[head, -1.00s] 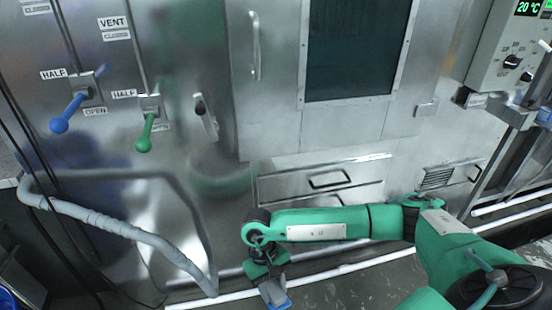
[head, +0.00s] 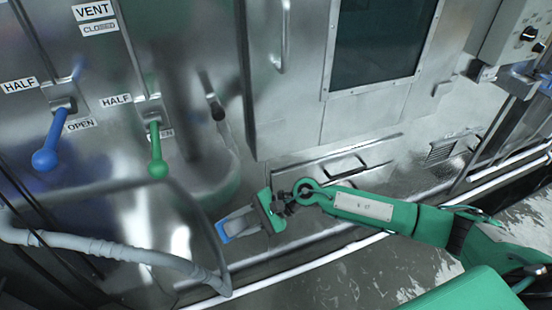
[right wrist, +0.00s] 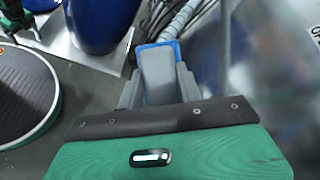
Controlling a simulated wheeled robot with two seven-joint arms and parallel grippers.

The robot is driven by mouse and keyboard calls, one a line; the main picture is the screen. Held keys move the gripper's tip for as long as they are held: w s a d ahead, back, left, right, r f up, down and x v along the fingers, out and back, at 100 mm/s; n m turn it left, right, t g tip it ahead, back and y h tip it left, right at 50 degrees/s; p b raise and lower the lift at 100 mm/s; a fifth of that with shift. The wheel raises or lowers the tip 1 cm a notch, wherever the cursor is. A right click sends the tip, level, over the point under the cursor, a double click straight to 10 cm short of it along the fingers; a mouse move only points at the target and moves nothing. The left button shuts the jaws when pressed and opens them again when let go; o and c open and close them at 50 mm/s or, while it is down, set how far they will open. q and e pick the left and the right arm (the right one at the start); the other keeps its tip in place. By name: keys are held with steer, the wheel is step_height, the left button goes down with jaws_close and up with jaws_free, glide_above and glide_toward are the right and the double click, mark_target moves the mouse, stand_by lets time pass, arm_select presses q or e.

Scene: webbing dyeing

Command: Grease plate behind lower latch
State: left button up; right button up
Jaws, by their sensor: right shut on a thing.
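My right gripper (head: 243,219) is shut on a grey block with a blue edge (head: 222,232), low in front of the steel machine. The block also shows between the grey fingers in the right wrist view (right wrist: 158,75). A latch with a dark knob (head: 216,108) is on the steel front, left of the windowed door and above my gripper. I cannot tell for sure that it is the lower latch. Any plate behind it is not clear, and I see no grease. My right gripper is well apart from the latch. My left gripper is not in view.
A blue lever (head: 52,145) and a green lever (head: 157,152) stick out at the left. A grey wrapped hose (head: 110,250) runs low at the left. A drawer handle (head: 347,168) lies above my right arm. A blue barrel (right wrist: 100,22) shows in the right wrist view.

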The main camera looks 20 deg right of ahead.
steer(key=shift+w+d+r+m+t+h+p, duration=0.3)
steer(key=shift+w+d+r+m+t+h, duration=1.05)
steer(key=shift+w+d+r+m+t, duration=2.2)
steer(key=shift+w+d+r+m+t+h+p, duration=0.25)
steer(key=shift+w+d+r+m+t+h, duration=1.45)
steer(key=shift+t, duration=3.35)
arm_select(q)
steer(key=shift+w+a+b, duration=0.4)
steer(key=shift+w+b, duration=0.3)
steer(key=shift+b, duration=0.05)
arm_select(e)
steer(key=shift+n+y, duration=0.35)
steer(key=shift+n, duration=0.2)
steer(key=shift+w+d, duration=0.25)
steer(key=shift+w, duration=0.45)
steer(key=shift+w+d, duration=0.2)
steer(key=shift+w, duration=0.45)
steer(key=shift+w+d, duration=0.25)
steer(key=shift+w, duration=0.45)
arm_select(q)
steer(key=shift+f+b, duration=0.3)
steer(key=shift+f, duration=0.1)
arm_select(e)
steer(key=shift+w, duration=1.05)
